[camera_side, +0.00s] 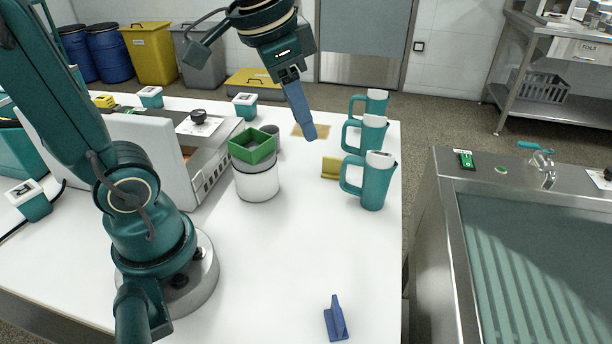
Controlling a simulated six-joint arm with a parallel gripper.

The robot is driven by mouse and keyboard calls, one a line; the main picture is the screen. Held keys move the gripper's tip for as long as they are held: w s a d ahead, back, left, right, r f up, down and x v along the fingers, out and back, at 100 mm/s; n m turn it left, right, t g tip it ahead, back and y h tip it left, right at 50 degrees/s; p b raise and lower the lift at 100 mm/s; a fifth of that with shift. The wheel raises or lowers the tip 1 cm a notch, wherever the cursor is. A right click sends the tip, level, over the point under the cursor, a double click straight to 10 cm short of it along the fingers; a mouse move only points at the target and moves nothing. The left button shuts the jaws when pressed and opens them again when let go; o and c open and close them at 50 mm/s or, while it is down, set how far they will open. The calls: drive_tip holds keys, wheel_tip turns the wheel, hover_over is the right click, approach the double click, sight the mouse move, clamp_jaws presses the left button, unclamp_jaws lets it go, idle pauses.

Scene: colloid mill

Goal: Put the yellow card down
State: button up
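The yellow card (331,167) is a small yellow piece with a raised face and a low foot, and it sits on the white table to the left of the mugs. My gripper (290,74) is above the back of the table, apart from the yellow card. It appears shut on a flat slate-blue strip (300,111), which slants down to the right. The strip's lower end shows close to a flat tan patch (310,131) on the table; I cannot tell whether they touch. The fingers are small and partly hidden.
Several teal mugs (377,184) line the table's right edge. A green square tray (252,146) tops a white tub (257,184). A blue upright piece (336,319) stands at the front. The table's middle front is clear. A steel sink unit (428,245) is at right.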

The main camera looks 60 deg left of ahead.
drive_tip(key=s+d+f+n+t, duration=0.1)
drive_tip(key=s+d+f+n, duration=0.1)
drive_tip(key=s+f, duration=0.2)
drive_tip(key=shift+s+d+f+n+t, duration=0.15)
drive_tip(key=shift+s+n+t, duration=0.2)
drive_tip(key=shift+s, duration=1.15)
